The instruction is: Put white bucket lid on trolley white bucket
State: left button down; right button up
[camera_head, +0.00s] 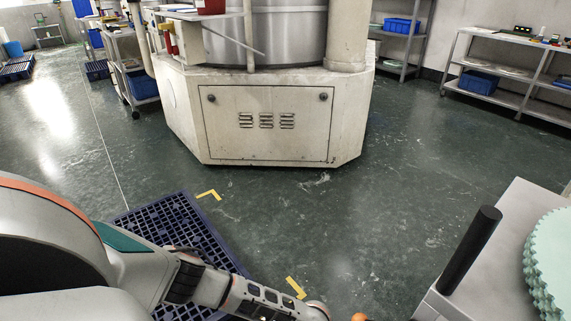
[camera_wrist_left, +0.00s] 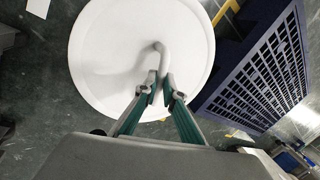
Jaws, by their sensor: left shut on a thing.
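The white bucket lid (camera_wrist_left: 110,55) is a round white disc with a curved handle on top, seen in the left wrist view. My left gripper (camera_wrist_left: 161,88) is shut on the lid's handle, with its green fingers on either side of it. The lid hangs over the dark green floor. In the head view my left arm comes in from the lower left; its fingertips and the lid are out of that picture. No white bucket can be made out in either view. My right gripper is not in view.
A dark blue plastic pallet (camera_head: 180,235) lies on the floor by my left arm; it also shows in the left wrist view (camera_wrist_left: 262,75). A trolley with a black handle (camera_head: 470,250) and green toothed discs (camera_head: 550,262) stands at the right. A large machine (camera_head: 265,120) stands ahead. The floor between is clear.

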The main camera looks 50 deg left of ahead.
pick_arm(q)
jog(key=shift+f, duration=0.35)
jog(key=c, duration=2.1)
grip_release()
jog(key=v, duration=1.2)
